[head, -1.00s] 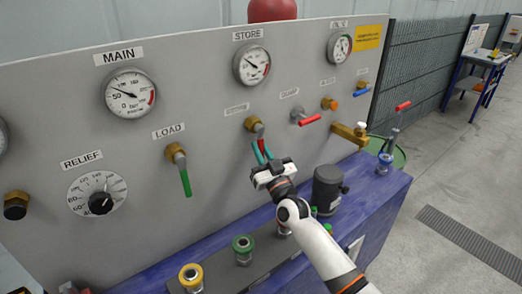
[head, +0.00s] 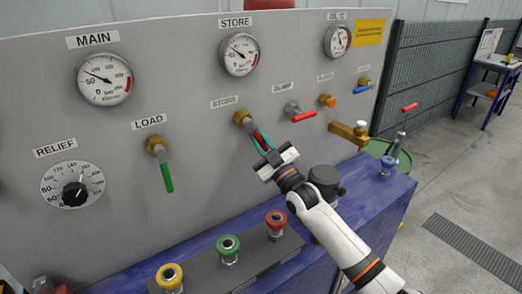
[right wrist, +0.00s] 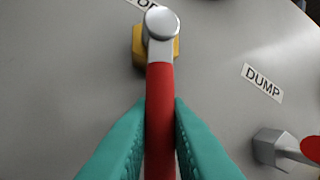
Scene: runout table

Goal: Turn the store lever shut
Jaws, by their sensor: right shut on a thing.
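The store lever has a red handle (right wrist: 160,110) on a brass valve (head: 243,118) under the STORE label. The handle slants down and to the right from its pivot. My right gripper (head: 264,150) is shut on the red handle, with its teal fingers on both sides of it. In the right wrist view the handle runs between the fingers (right wrist: 160,138), and its silver head and the yellow hex body show beyond them. The lower end of the handle is hidden by the gripper. My left gripper is not in view.
The green LOAD lever (head: 165,172) hangs down to the left. The red DUMP lever (head: 303,116) is close on the right and also shows in the right wrist view (right wrist: 311,149). Yellow, green and red push buttons (head: 276,222) and a dark cylinder (head: 325,183) stand below.

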